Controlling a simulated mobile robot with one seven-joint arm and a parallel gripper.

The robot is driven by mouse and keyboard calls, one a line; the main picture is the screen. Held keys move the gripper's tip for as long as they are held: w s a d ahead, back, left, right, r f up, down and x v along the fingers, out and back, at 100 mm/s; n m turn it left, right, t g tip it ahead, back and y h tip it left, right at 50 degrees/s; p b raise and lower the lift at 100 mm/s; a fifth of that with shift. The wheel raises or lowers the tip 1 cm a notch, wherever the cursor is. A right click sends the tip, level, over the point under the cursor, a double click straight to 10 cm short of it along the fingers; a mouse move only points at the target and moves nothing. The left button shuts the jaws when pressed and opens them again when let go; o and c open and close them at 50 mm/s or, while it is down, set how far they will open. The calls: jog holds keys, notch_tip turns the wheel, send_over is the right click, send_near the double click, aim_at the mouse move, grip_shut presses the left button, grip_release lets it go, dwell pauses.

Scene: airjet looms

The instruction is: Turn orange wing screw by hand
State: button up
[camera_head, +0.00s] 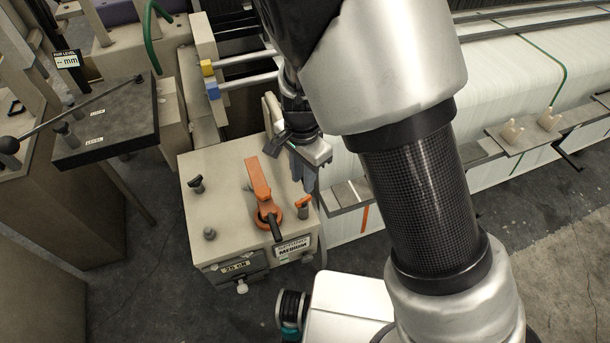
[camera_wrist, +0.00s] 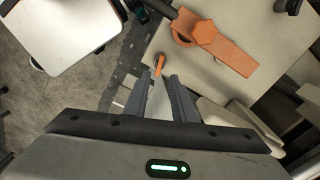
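The small orange wing screw (camera_head: 303,203) stands near the right edge of the beige box top, beside the larger orange lever. In the wrist view the wing screw (camera_wrist: 158,64) shows just beyond the fingertips, close to the box edge. My gripper (camera_head: 304,178) is above the box's right edge, a little behind the screw in the head view. In the wrist view my gripper (camera_wrist: 160,80) has its two grey fingers apart with an empty gap, and the screw lies ahead of that gap. I cannot tell the exact height between fingertips and screw.
The large orange lever (camera_head: 260,187) with a black handle lies left of the screw; it also shows in the wrist view (camera_wrist: 219,43). The beige box (camera_head: 222,228) bears a black knob (camera_head: 196,183) and a grey knob (camera_head: 209,233). White warp sheet (camera_head: 510,80) lies to the right.

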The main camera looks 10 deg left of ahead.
aim_at(303, 199)
notch_tip(303, 199, down, 7)
jog(key=shift+f, duration=0.1)
dwell(0.4)
grip_shut()
